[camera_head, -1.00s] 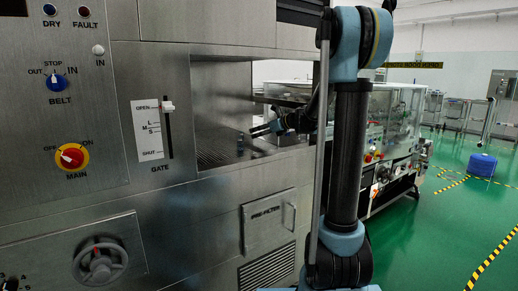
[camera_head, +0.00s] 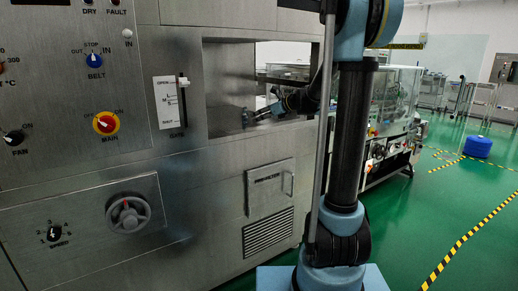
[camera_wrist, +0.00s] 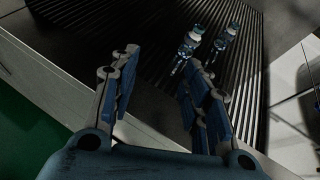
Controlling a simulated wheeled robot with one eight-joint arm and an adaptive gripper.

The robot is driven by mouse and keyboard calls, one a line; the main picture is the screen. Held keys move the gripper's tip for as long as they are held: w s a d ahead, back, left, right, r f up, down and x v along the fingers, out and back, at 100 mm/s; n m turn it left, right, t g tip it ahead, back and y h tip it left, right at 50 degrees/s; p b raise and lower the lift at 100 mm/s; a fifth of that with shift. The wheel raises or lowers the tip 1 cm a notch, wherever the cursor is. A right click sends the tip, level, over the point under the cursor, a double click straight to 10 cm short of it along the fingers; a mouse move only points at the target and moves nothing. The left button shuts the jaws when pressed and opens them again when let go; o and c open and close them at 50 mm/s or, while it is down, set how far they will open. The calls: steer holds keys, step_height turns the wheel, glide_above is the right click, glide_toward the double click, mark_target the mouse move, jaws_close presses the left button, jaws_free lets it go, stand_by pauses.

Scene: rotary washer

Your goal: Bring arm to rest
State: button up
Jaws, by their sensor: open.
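My gripper (camera_wrist: 163,75) is open and empty, its two fingers spread over the edge of a ridged dark belt (camera_wrist: 110,22). Two small vials with pale caps stand close together on the belt beyond the fingers. One vial (camera_wrist: 187,47) is nearer the right finger and the other vial (camera_wrist: 225,42) is farther right; both are clear of the gap between the fingers. In the head view my gripper (camera_head: 261,114) is at the washer's opening, reached by my bent arm. The small scale there hides the fingertip details.
The steel washer (camera_head: 225,170) fills the left, with a gate slider (camera_head: 183,82), a red main knob (camera_head: 104,123) and a handwheel (camera_head: 128,213). Its opening's frame surrounds my forearm closely. A glass-sided machine (camera_head: 395,105) stands behind my arm.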

steer(key=s+d+f+n+g+h, duration=0.1)
steer(key=s+d+f+n+h, duration=0.2)
steer(key=s, duration=1.1)
steer(key=s+d+f+n+g+h, duration=0.2)
steer(key=s+d+f+n+h, duration=0.2)
steer(key=s+d+f+n, duration=0.5)
steer(key=s+d+f+n+g+h, duration=0.2)
steer(key=s+d+f+n, duration=0.4)
steer(key=s, duration=1.5)
step_height(320, 180, down, 3)
steer(key=n+h, duration=0.1)
steer(key=n, duration=0.5)
steer(key=shift+s+d+f+h, duration=0.2)
steer(key=shift+s+d+h, duration=0.05)
steer(key=shift+d+h, duration=0.1)
steer(key=shift+c, duration=1.2)
steer(key=shift+a, duration=0.15)
